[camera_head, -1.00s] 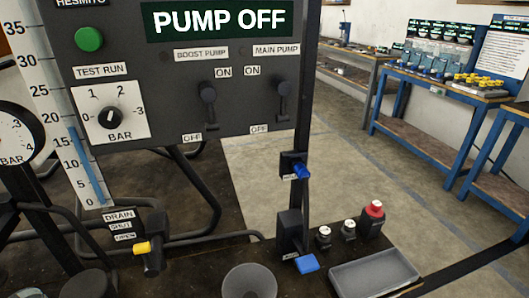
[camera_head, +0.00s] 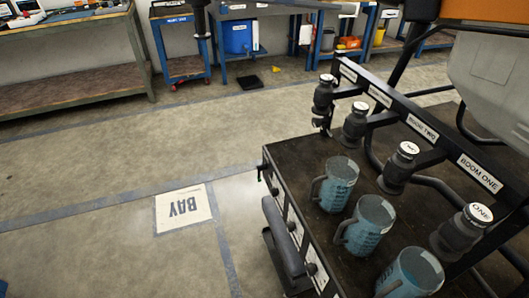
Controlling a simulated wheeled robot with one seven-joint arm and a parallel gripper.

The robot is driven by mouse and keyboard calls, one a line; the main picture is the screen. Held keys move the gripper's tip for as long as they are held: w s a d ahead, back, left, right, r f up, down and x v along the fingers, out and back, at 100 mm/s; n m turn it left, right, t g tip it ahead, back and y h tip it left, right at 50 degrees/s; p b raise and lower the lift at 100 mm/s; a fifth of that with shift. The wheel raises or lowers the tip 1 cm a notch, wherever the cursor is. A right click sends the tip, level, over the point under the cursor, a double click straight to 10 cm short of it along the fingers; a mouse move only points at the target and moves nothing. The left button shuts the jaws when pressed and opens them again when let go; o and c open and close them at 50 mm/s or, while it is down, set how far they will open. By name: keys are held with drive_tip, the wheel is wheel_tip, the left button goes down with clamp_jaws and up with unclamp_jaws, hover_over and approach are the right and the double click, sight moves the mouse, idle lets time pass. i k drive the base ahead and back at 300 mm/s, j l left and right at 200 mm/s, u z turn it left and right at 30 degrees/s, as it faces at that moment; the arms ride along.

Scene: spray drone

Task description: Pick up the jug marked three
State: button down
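Three clear jugs with blue-tinted contents stand in a row on a dark bench top at the right. The far jug (camera_head: 338,186) is nearest the top of the picture, the middle jug (camera_head: 369,226) is below it, and the near jug (camera_head: 411,272) is cut by the bottom edge. Each carries dark writing too small to read, so I cannot tell which is marked three. Their handles point left. I cannot make out my gripper in this view.
Black nozzles (camera_head: 460,233) stand right of the jugs beneath a labelled rail (camera_head: 422,128); two labels read BOOM ONE and BOOM TWO. A dark handle-like part (camera_head: 284,240) lies along the bench's left side. Workbenches line the back.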

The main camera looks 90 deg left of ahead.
sight(341, 174)
drive_tip(key=u, duration=1.7)
